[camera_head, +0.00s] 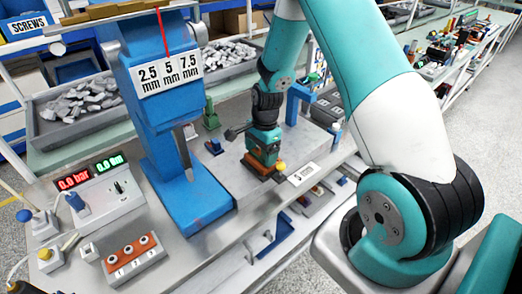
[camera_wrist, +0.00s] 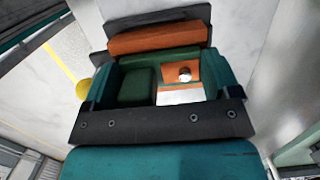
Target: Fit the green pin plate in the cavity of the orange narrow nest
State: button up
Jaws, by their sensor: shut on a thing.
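The orange narrow nest (camera_head: 258,168) sits on the grey work surface below my gripper. In the wrist view its orange wall (camera_wrist: 157,39) shows beyond the fingers, and more orange with a round silver pin shows between them. My gripper (camera_head: 264,148) points down over the nest and is shut on the green pin plate. The dark green plate (camera_wrist: 137,86) lies between the teal fingers in the wrist view (camera_wrist: 168,80). The plate's underside and the cavity floor are hidden, so I cannot tell whether it is seated.
A yellow knob (camera_head: 281,166) is close beside the nest, and a white label (camera_head: 303,174) lies to its right. A tall blue press (camera_head: 165,110) stands to the left. Trays of metal parts (camera_head: 80,100) are behind.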

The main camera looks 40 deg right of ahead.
jog(key=shift+r, duration=0.1)
jog(key=shift+r+p, duration=0.45)
jog(key=shift+p, duration=0.05)
jog(key=shift+d, duration=0.1)
dwell(1.5)
jog(key=shift+f, duration=0.6)
jog(key=o, duration=0.8)
jog(key=shift+r, duration=0.1)
jog(key=r+b, duration=0.1)
jog(key=r, duration=0.4)
jog(key=d+r+b, duration=0.1)
jog(key=r, duration=0.5)
jog(key=d+r+b, duration=0.1)
jog(key=r, duration=0.5)
jog(key=shift+d+r, duration=0.1)
